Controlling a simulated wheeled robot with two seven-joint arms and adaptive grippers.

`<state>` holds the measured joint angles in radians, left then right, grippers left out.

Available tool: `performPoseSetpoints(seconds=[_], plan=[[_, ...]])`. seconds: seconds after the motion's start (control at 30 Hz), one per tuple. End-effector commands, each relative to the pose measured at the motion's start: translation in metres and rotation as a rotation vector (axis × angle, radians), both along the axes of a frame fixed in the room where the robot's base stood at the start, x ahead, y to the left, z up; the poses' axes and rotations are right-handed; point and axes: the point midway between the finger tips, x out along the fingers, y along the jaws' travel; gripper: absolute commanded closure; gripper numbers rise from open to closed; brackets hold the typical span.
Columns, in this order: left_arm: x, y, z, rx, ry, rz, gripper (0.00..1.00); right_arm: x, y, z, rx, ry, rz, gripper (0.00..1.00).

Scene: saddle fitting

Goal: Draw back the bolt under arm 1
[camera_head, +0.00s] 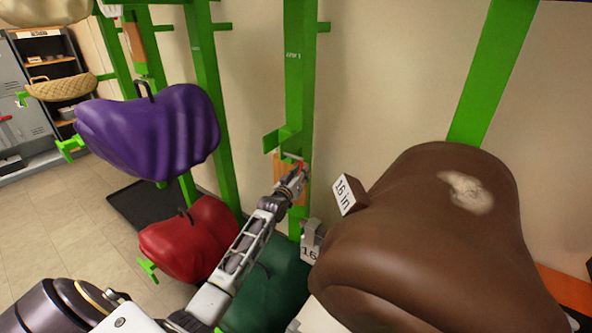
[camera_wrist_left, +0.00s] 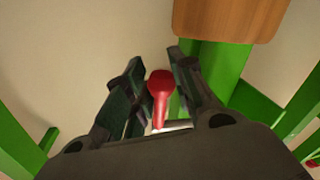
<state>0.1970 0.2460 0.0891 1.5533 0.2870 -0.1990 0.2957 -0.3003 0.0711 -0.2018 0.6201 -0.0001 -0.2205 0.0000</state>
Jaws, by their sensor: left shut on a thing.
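The bolt has a red knob (camera_wrist_left: 160,84), seen in the left wrist view between my left fingers; a short pale rod shows below it. In the head view a small red bit of the knob (camera_head: 301,166) shows at the fingertips. My left gripper (camera_head: 297,175) is shut on the knob, just under a short green arm (camera_head: 283,137) on a green post (camera_head: 299,90). The lettering on the post is too small to read surely. How far the bolt is drawn is hidden by the fingers. My right gripper is in neither view.
A brown saddle (camera_head: 420,250) with a pale patch and a "16 in" tag (camera_head: 346,195) is close on the right. Purple (camera_head: 150,130), red (camera_head: 190,240) and green (camera_head: 270,290) saddles hang at left and below. A wooden block (camera_wrist_left: 228,18) is near the fingers.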

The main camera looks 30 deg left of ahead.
Motion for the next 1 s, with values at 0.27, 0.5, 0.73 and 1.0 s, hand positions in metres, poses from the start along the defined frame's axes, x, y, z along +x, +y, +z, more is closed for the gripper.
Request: performPoseSetpoints(seconds=[0.27, 0.5, 0.73, 1.0], plan=[[-0.003, -0.027, -0.003, -0.011, 0.009, -0.002, 1.0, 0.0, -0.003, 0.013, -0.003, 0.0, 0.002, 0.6], [-0.004, -0.039, -0.004, -0.009, 0.009, 0.0, 1.0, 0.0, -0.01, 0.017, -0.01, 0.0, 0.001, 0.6], [-0.004, -0.039, -0.004, -0.008, 0.009, 0.0, 1.0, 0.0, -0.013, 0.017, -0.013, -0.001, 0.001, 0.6], [-0.004, -0.039, -0.003, -0.004, 0.006, 0.0, 0.56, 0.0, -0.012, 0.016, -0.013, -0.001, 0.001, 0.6]])
